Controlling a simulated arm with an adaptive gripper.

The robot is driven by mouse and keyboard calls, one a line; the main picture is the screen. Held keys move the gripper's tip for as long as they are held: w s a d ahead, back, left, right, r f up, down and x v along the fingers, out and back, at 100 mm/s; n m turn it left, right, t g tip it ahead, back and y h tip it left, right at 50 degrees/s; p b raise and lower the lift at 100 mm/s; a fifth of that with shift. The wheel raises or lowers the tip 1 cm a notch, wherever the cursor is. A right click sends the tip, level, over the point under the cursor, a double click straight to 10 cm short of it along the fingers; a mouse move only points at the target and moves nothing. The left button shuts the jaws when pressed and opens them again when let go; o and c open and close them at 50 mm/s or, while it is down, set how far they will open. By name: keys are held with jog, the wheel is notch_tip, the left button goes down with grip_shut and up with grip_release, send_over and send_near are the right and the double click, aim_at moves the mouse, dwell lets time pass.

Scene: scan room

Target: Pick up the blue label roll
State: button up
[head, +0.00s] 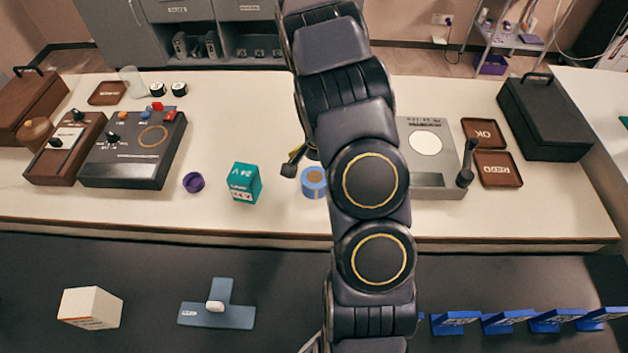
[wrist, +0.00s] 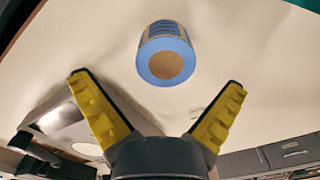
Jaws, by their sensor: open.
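The blue label roll (head: 313,183) lies on the cream worktop, partly hidden behind my arm in the head view. In the wrist view the whole roll (wrist: 154,71) shows, with its blue end and brown core facing the camera. My gripper (wrist: 157,82) is open, with its two yellow-padded fingers spread wide and nothing between them. The roll appears beyond the fingertips, roughly midway between them and apart from both. In the head view only one finger shows, just left of my arm and near the roll; the rest is hidden.
A teal box (head: 243,182) and a purple ring-shaped item (head: 194,182) stand left of the roll. A grey device with a round white plate (head: 437,181) is on the right. A dark control box (head: 134,150) stands far left. The worktop behind the teal box is clear.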

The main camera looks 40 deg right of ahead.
aim_at(315, 177)
jog(key=f, duration=0.5)
jog(key=shift+w+d+f, duration=0.1)
jog(key=shift+w+f, duration=0.25)
jog(key=shift+f, duration=0.05)
jog(key=c, duration=1.1)
jog(key=shift+r, duration=0.1)
